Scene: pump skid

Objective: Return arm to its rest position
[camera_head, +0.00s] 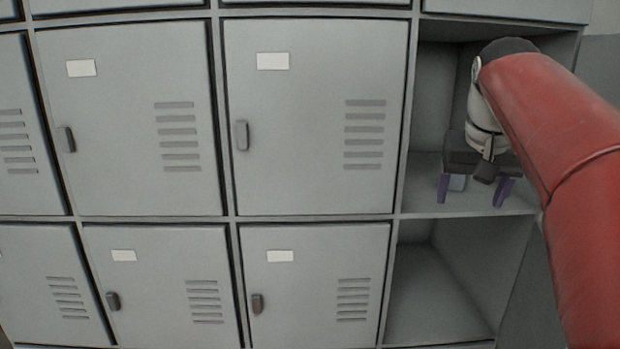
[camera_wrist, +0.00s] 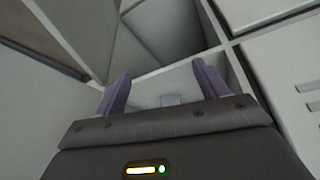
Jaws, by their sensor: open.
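My gripper (camera_head: 475,190) is at the open upper-right locker compartment (camera_head: 435,115), at the end of my red arm. Its two purple fingers are spread apart with nothing between them. In the wrist view my gripper (camera_wrist: 162,92) points at the compartment's pale floor, and the fingers are apart there too. I cannot tell whether the fingers touch the shelf.
A grey locker bank fills the view. A shut door (camera_head: 315,120) with a handle (camera_head: 242,135) stands left of the open compartment. Below it is another open, empty compartment (camera_head: 440,295). A divider wall (camera_head: 405,150) and a shelf edge (camera_head: 470,213) lie close to my gripper.

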